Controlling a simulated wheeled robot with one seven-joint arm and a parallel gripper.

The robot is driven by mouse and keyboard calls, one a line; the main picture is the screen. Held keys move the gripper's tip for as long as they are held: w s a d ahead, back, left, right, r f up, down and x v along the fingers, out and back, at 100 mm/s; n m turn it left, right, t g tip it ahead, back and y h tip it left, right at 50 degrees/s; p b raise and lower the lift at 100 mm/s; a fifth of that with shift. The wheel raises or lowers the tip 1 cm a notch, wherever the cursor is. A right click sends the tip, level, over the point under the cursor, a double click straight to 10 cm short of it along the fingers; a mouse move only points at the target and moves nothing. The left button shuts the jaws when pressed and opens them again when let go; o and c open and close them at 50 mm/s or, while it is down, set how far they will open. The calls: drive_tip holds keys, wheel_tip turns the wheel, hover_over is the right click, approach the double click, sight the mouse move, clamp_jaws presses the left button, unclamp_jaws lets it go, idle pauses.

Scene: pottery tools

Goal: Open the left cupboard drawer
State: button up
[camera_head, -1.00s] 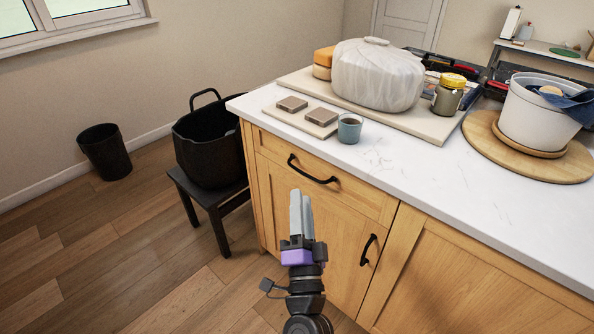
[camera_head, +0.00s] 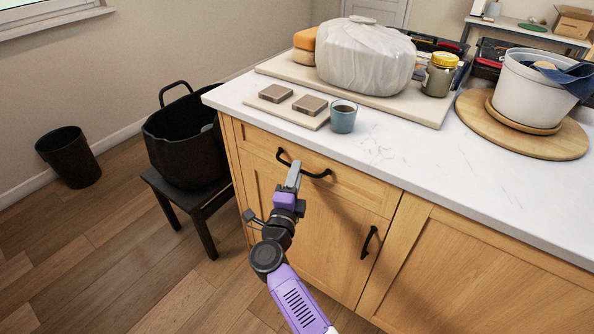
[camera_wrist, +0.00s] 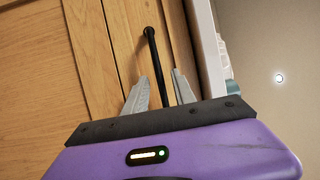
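The left drawer (camera_head: 350,190) is a wooden front at the top of the cupboard, under the white worktop, and it sits shut. Its black bar handle (camera_head: 318,174) runs across the upper part of the drawer and also shows in the wrist view (camera_wrist: 154,60). My gripper (camera_head: 293,173) is at the handle's left part and hides some of it. In the wrist view my gripper (camera_wrist: 161,88) is open, with one finger on each side of the handle bar in the picture. I cannot tell whether the fingers touch the bar.
The cupboard door (camera_head: 325,240) below has an upright black handle (camera_head: 369,242). A blue-grey cup (camera_head: 343,118) stands near the worktop edge (camera_head: 400,172) above the drawer. A black basket (camera_head: 183,145) sits on a dark stool (camera_head: 195,200) to the left. The floor before the cupboard is clear.

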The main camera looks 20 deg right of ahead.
drive_tip(key=shift+x, duration=0.95)
drive_tip(key=shift+c, duration=0.2)
clamp_jaws()
idle(0.6)
